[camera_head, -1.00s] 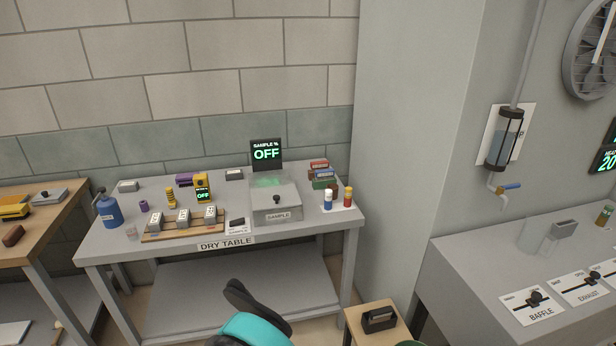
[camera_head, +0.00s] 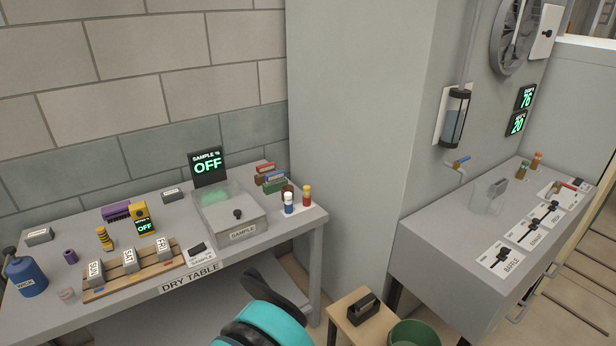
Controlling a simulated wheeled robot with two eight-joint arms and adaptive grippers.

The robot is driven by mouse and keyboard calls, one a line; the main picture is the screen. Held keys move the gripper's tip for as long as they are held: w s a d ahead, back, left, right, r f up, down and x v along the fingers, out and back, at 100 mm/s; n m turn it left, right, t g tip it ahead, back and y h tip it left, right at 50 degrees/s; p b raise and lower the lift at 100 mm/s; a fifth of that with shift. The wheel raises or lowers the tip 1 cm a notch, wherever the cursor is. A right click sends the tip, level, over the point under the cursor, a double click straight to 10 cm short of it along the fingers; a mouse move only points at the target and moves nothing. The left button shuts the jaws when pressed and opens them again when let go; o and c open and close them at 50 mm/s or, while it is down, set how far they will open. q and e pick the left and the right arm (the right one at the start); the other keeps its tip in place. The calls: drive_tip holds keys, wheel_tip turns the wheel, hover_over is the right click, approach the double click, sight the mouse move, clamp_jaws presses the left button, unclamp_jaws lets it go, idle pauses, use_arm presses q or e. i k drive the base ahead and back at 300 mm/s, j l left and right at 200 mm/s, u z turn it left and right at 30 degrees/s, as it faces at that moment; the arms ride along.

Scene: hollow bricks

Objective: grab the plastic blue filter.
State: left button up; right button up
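No thing in view is clearly marked as a filter. Blue things on the dry table (camera_head: 120,322) are a blue canister labelled WICK (camera_head: 27,279) at its left end and a small white bottle with a blue band (camera_head: 289,203) at its right end. A teal and black part of my arm, with dark paddle-like pieces that look like my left gripper (camera_head: 262,287), shows at the bottom in front of the table, apart from the things on it. Whether it is open or shut is not clear. My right gripper is not in view.
On the table are a clear-topped SAMPLE box (camera_head: 240,232), a wooden rack with grey blocks (camera_head: 130,261) and stacked small boxes (camera_head: 270,177). A stool (camera_head: 338,310) and green bucket (camera_head: 414,334) stand right of it. A grey bench (camera_head: 440,237) is farther right.

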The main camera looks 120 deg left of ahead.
sight(271, 178)
drive_tip(key=k+j+z, duration=0.15)
drive_tip(key=z, duration=0.25)
drive_tip(key=k+z, duration=0.4)
drive_tip(key=k+j+z, duration=0.1)
drive_tip(key=k+z, duration=0.15)
drive_tip(key=z, duration=0.15)
drive_tip(key=k+l+z, duration=0.1)
drive_tip(key=k+z, duration=0.15)
drive_tip(key=z, duration=0.15)
drive_tip(key=k+u, duration=0.25)
drive_tip(key=u, duration=0.2)
drive_tip(key=k+j+u, duration=0.2)
drive_tip(key=u, duration=0.25)
drive_tip(key=k+j+u, duration=0.25)
drive_tip(key=u, duration=0.15)
